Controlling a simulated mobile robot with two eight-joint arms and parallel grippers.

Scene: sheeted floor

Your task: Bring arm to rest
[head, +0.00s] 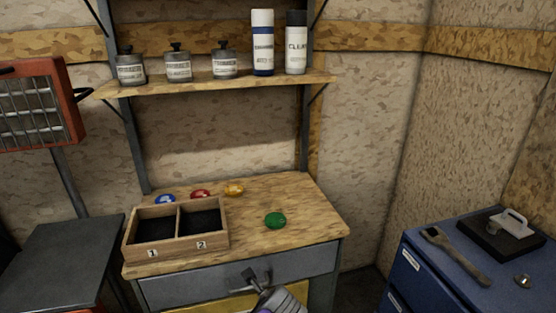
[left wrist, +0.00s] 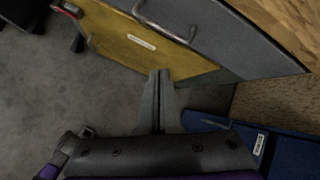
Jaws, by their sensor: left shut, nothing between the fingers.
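My left gripper (head: 254,276) shows at the bottom middle of the head view, in front of the workbench's drawers. In the left wrist view the left gripper (left wrist: 158,75) has its two fingers together, with nothing between them. Its tips overlap the yellow drawer front (left wrist: 150,48) in that view; I cannot tell whether they touch it. My right gripper is in neither view.
The wooden bench (head: 300,210) holds a two-compartment box (head: 150,251) and a green disc (head: 275,220). Blue, red and yellow discs lie behind the box. A blue cabinet (head: 420,262) stands at right, a red heater (head: 75,105) at left. Grey floor (left wrist: 60,100) lies clear.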

